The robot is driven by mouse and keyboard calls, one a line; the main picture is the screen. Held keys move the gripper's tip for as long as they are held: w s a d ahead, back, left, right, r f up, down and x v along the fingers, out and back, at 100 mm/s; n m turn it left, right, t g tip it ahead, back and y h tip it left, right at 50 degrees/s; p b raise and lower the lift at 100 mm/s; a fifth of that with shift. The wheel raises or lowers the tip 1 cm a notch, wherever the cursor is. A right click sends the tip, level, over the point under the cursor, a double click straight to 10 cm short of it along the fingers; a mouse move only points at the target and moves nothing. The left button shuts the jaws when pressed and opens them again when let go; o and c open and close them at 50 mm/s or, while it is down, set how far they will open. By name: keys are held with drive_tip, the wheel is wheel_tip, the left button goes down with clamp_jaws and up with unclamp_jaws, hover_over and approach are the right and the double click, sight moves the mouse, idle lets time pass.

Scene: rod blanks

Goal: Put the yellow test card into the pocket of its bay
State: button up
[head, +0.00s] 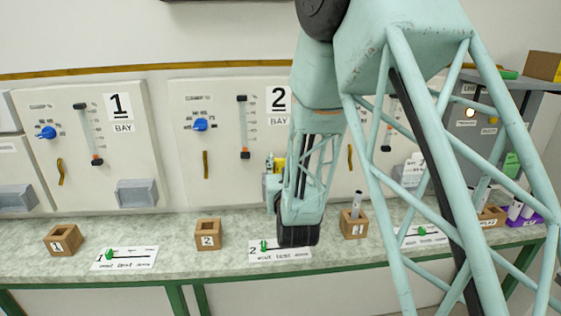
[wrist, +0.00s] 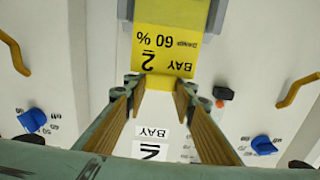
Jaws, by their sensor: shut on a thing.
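The yellow test card (wrist: 165,48) is marked BAY 2, DAMP 60 % and appears upside down in the wrist view. My gripper (wrist: 157,84) is shut on its near edge. In the head view only a small part of the card (head: 279,164) shows beside my gripper (head: 270,166), in front of the bay 2 panel (head: 223,150). Grey edges (wrist: 125,9) flank the card at the top of the wrist view. I cannot tell whether the card is inside the pocket.
Bay 1's grey pocket (head: 137,193) is at the left. Wooden blocks 1 (head: 63,240) and 2 (head: 208,235) and white sheets with green markers stand or lie on the counter (head: 190,262). Blue knobs (wrist: 262,145) and orange handles (wrist: 298,90) stick out of the panels around my gripper.

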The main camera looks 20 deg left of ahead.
drive_tip(key=shift+f+b, duration=0.2)
drive_tip(key=shift+b, duration=0.1)
drive_tip(key=o, duration=0.9)
drive_tip(key=shift+s+r+p, duration=0.1)
drive_tip(key=shift+r+p, duration=0.15)
drive_tip(key=shift+p, duration=0.1)
drive_tip(key=v, duration=1.1)
drive_tip(key=shift+s+d, duration=0.3)
